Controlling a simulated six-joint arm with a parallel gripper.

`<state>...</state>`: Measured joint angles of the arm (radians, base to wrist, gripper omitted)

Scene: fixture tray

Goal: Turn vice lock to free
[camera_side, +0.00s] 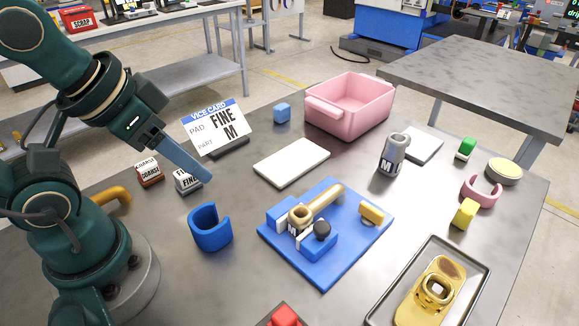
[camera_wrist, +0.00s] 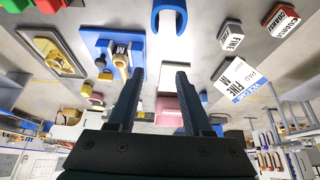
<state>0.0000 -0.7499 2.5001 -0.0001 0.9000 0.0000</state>
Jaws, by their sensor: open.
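The vice is a blue plate (camera_side: 325,275) with raised blue jaws, at the middle of the table; it also shows at upper left in the wrist view (camera_wrist: 97,22). A tan ring-ended part (camera_side: 325,200) lies between the jaws, with a label reading M beside it. A dark round knob (camera_side: 322,229) stands on the front jaw, and a yellow block (camera_side: 372,214) sits at the plate's right side. I cannot tell which of these two is the lock. My gripper (camera_side: 204,178) is empty, above the table left of the vice; its fingers are apart in the wrist view (camera_wrist: 160,85).
A blue open ring (camera_side: 210,240) stands between my arm and the vice. A card reading FINE M (camera_side: 213,128), a white pad (camera_side: 291,162) and a pink bin (camera_side: 350,110) lie behind. A grey M cylinder (camera_side: 393,155) and a tray with a gold part (camera_side: 385,308) are to the right.

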